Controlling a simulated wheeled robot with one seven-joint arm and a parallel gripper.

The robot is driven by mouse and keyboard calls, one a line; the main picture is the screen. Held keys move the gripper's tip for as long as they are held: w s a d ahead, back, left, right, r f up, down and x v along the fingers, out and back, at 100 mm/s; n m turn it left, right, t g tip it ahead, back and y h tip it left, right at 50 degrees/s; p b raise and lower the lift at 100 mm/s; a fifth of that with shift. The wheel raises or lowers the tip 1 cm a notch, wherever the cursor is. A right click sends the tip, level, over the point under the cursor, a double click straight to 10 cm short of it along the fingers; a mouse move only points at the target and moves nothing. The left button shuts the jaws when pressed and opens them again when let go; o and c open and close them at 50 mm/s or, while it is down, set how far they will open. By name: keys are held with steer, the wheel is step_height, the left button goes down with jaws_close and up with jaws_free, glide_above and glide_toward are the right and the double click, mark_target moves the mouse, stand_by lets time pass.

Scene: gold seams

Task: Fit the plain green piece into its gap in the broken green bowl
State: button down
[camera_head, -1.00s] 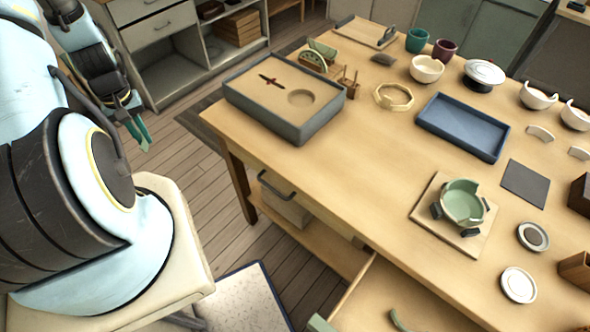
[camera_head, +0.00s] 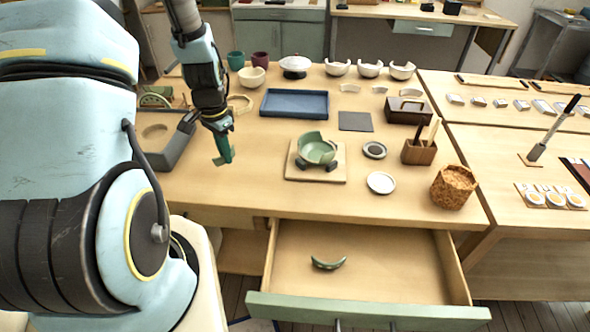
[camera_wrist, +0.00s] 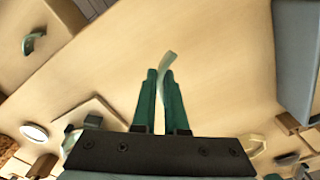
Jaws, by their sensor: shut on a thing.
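My gripper (camera_head: 224,160) hangs over the table, left of the broken green bowl (camera_head: 316,151) and apart from it. In the wrist view its two teal fingers (camera_wrist: 160,76) are shut on a slim, pale green piece (camera_wrist: 168,60) that looks plain. The piece sticks out beyond the fingertips and bends slightly; its lower part is hidden between the fingers. The bowl sits upright on a square wooden board (camera_head: 299,172), between dark clamps, with an uneven, broken rim. In the wrist view the bowl is mostly hidden behind my gripper.
Another curved green piece, with dark spots, (camera_head: 328,264) lies in the open drawer (camera_head: 400,270). A blue tray (camera_head: 294,104) is behind the bowl and a grey box (camera_head: 172,150) is left of my gripper. White and dark dishes (camera_head: 381,182) stand right of the board. Table between gripper and board is clear.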

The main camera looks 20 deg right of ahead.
mark_target(307, 160)
steer(key=s+d+m, duration=0.1)
steer(key=d+m, duration=0.1)
steer(key=s+d+m+b, duration=0.1)
steer(key=d+m, duration=0.2)
steer(key=s+d+m+b, duration=0.1)
steer(key=d+m, duration=0.1)
steer(key=d, duration=0.1)
steer(key=shift+s+d+f, duration=0.15)
steer(key=shift+d+f, duration=0.05)
steer(key=shift+f, duration=0.1)
steer(key=s+d+m+b, duration=0.1)
steer(key=d+m, duration=0.1)
steer(key=m, duration=0.1)
steer(key=s+d+m+b, duration=0.1)
steer(key=s+d+m, duration=0.1)
steer(key=d+m, duration=0.1)
steer(key=s+d+m+b, duration=0.1)
steer(key=s+d+m, duration=0.1)
steer(key=m, duration=0.1)
steer(key=shift+s+d+r+m, duration=0.2)
steer(key=shift+d+r+m, duration=0.2)
steer(key=shift+w+d+f, duration=0.15)
steer(key=shift+w+d, duration=0.6)
steer(key=shift+d, duration=0.35)
steer(key=shift+w+d, duration=0.5)
steer(key=shift+d, duration=0.15)
steer(key=shift+w+d, duration=0.45)
steer(key=shift+d, duration=0.2)
steer(key=shift+p, duration=0.35)
steer(key=shift+p, duration=0.65)
